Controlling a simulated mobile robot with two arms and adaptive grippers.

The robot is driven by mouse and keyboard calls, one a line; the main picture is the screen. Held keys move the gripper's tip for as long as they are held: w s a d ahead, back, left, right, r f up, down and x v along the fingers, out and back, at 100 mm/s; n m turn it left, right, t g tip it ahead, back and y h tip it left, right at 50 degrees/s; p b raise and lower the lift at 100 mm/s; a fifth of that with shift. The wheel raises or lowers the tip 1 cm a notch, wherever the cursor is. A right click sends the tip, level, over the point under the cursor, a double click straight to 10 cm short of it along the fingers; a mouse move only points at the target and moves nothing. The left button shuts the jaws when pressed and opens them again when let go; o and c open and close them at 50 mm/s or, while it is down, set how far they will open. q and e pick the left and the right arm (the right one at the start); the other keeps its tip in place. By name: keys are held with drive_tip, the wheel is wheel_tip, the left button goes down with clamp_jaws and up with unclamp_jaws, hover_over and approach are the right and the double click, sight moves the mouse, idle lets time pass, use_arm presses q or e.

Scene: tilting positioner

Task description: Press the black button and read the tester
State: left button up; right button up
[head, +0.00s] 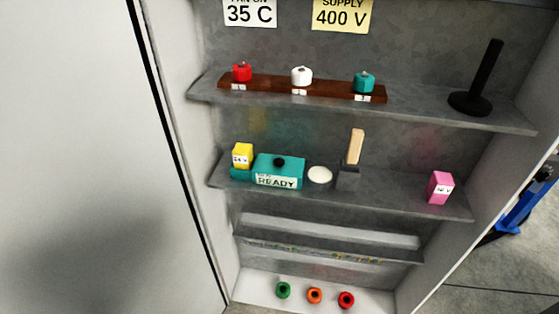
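The tester (278,171) is a teal box on the middle shelf of the cabinet. Its white label (276,182) faces out and reads "READY". A yellow block (242,156) with small, hard-to-read print stands at the tester's left end, on a teal part. Neither of my grippers shows in the head view.
The upper shelf holds a brown rack (318,91) with red, white and teal knobs, and a black post (486,80). A white disc (320,175), a wooden-handled tool (352,160) and a pink block (440,188) share the middle shelf. Cabinet walls flank the shelves.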

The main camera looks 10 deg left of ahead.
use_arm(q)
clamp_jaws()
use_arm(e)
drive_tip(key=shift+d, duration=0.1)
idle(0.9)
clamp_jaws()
